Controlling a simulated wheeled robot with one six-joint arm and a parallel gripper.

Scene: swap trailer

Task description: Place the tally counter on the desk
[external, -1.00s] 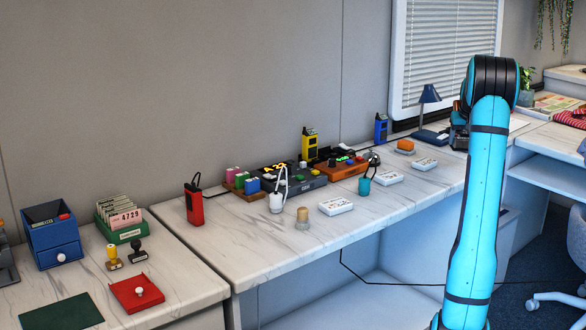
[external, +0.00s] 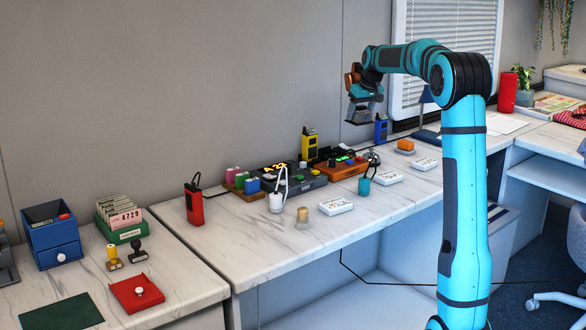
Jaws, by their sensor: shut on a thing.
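My gripper (external: 361,117) is raised above the back of the long desk (external: 250,222), pointing down, near the wall. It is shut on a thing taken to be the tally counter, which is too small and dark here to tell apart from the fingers. It hangs clear of the desk, up and left of the blue radio (external: 381,129) and up and right of the yellow radio (external: 310,144). I make out no tally counter for certain elsewhere on the desk.
A red radio (external: 194,204) stands at left. Bare desk lies around the cork-coloured knob (external: 302,217). A red cylinder (external: 508,92) stands behind my arm.

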